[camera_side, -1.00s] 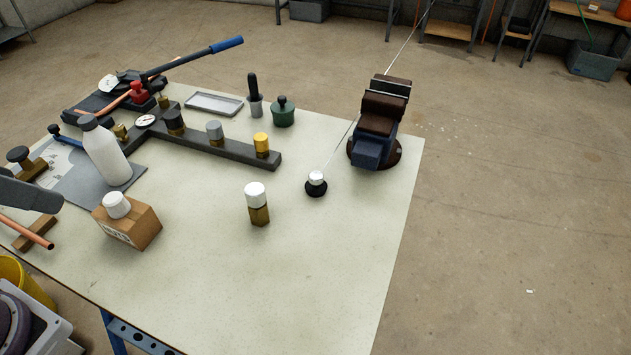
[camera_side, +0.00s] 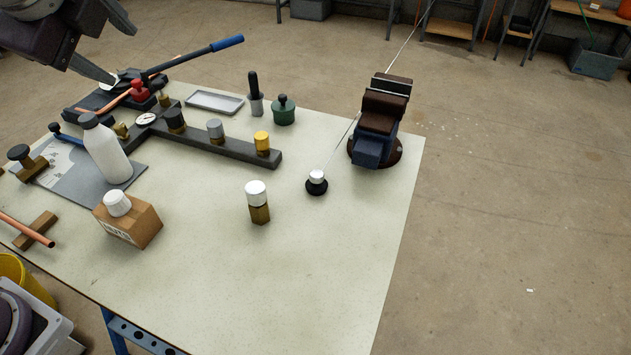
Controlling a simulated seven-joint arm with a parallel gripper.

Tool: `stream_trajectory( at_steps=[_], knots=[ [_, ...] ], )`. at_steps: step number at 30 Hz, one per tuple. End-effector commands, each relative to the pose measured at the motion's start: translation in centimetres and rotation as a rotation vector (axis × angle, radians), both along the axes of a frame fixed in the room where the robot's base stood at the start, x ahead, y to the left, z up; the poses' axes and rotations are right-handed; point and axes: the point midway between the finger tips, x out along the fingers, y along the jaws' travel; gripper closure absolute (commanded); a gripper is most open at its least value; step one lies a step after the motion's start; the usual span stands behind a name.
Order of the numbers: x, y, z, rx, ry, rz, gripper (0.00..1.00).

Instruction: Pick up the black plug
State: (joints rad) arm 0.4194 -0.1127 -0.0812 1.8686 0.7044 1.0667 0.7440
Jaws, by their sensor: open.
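A black plug (camera_side: 174,120) sits upright on the dark bar (camera_side: 222,146) on the table. On the same bar, a grey plug (camera_side: 215,130) and a yellow plug (camera_side: 262,143) stand to its right. My gripper (camera_side: 124,57) is at the upper left, its two fingers spread wide with nothing between them. It appears above and to the left of the black plug, apart from it. Nothing hides the plug's top.
A white bottle (camera_side: 107,152) stands left of the bar. A lever tool with a blue grip (camera_side: 227,43) lies behind it. A vise (camera_side: 377,125) stands at right.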

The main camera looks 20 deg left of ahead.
Motion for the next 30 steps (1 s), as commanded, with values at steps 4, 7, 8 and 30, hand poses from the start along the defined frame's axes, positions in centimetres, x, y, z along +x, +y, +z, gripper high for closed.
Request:
stream_trajectory(
  at_steps=[4,7,8,30],
  knots=[
    [6.2,-6.2,-0.4,0.365,0.027,-0.400,0.47],
    [9.2,-11.1,-1.0,0.597,0.026,-0.632,0.47],
    [10.0,-12.6,-1.3,0.664,0.024,-0.697,0.47],
    [12.6,-20.1,-30.5,0.992,-0.001,-0.976,0.47]
  ],
)
